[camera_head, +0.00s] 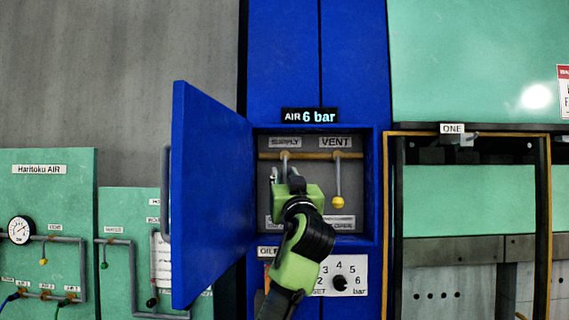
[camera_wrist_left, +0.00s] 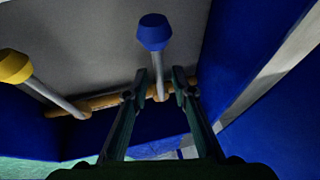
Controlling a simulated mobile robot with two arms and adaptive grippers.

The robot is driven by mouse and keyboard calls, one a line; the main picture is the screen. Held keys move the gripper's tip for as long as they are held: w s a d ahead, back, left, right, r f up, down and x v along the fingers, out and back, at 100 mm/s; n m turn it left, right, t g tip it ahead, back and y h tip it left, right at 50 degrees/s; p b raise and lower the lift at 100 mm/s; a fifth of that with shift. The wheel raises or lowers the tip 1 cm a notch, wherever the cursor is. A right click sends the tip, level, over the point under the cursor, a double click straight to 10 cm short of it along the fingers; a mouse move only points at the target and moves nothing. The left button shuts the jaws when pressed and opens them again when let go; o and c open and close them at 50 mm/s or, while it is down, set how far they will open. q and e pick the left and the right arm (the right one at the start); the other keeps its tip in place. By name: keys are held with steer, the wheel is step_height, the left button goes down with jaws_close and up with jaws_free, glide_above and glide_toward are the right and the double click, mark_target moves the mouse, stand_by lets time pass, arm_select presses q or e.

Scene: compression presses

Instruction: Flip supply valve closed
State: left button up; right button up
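The supply valve (camera_head: 285,158) is on the left of the brown pipe in the blue cabinet, under the SUPPLY label. Its lower part is hidden by my left gripper (camera_head: 286,180). In the left wrist view the supply lever (camera_wrist_left: 159,65) has a blue knob (camera_wrist_left: 153,31). My left gripper (camera_wrist_left: 160,82) is open there, with one finger on each side of the lever near the pipe. Gaps show beside the lever; contact cannot be told. The vent valve (camera_head: 338,180) hangs straight down to the right, with a yellow knob (camera_head: 338,202). My right gripper is not in view.
The open blue cabinet door (camera_head: 210,195) stands to the left of my left arm. A display (camera_head: 309,116) above the opening reads AIR 6 bar. A dial (camera_head: 339,282) sits below. A press (camera_head: 470,210) stands at the right; green air panels (camera_head: 45,210) are at the left.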

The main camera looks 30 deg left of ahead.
arm_select(q)
steer(key=shift+w+a+r, duration=0.2)
steer(key=shift+w+a, duration=0.2)
steer(key=shift+w, duration=0.05)
jaws_close()
